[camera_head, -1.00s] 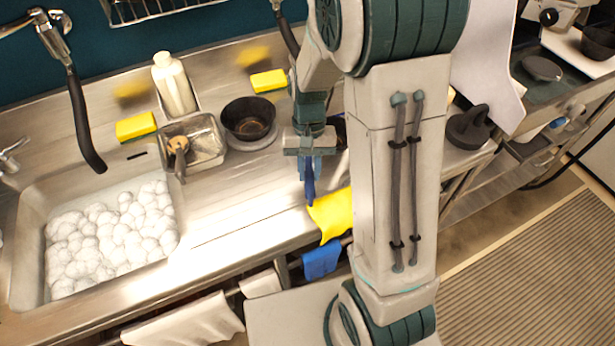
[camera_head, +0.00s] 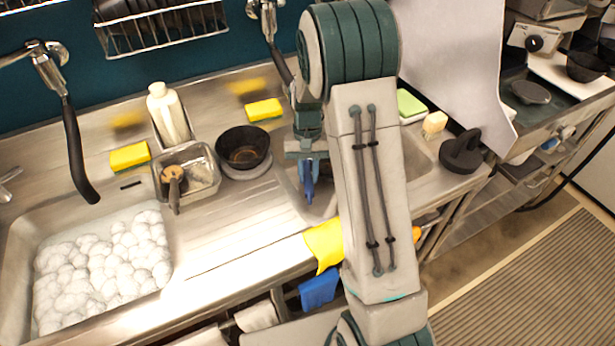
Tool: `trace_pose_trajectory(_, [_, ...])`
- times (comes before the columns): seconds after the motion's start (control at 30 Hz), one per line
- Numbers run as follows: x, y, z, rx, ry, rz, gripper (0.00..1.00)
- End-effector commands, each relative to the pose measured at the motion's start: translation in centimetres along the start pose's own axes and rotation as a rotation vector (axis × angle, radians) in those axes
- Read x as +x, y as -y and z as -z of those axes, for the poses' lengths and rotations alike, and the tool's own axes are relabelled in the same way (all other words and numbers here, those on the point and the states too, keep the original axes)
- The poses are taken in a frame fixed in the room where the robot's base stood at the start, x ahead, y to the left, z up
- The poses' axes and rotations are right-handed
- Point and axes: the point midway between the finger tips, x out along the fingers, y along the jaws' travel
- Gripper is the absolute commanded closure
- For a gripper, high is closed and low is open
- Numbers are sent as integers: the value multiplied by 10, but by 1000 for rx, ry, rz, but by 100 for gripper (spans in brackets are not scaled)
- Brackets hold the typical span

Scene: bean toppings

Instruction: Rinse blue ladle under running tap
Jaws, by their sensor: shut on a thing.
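My gripper (camera_head: 307,165) points down, shut on the blue ladle (camera_head: 308,190). Only a short blue upright part of the ladle shows below the fingers; the rest is hidden or too small to tell. The gripper is over the left side of the right sink basin (camera_head: 412,155), which my arm largely covers. A tap (camera_head: 264,20) with a dark hose stands behind, up and left of the gripper. Its outlet is hidden behind my arm, and I cannot tell whether water runs.
A black bowl (camera_head: 243,148) and a metal tray (camera_head: 203,172) stand left of the gripper. A foam-filled sink (camera_head: 40,215) with another tap (camera_head: 72,130) is at far left. A yellow sponge (camera_head: 264,110) lies behind; a yellow cloth (camera_head: 324,246) hangs at the front edge.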

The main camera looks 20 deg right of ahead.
Motion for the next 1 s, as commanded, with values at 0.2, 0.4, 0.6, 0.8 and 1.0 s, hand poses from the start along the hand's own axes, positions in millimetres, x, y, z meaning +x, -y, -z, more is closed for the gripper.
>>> trace_pose_trajectory(0.2, [0, 0, 2, 0, 0, 0, 100])
trace_pose_trajectory(0.4, [0, 0, 2, 0, 0, 0, 100])
trace_pose_trajectory(0.6, [0, -1, 2, 0, 0, 0, 100])
trace_pose_trajectory(0.8, [0, -7, 1, 2, 0, 1, 100])
trace_pose_trajectory(1.0, [0, -11, 1, 1, -1, 0, 100])
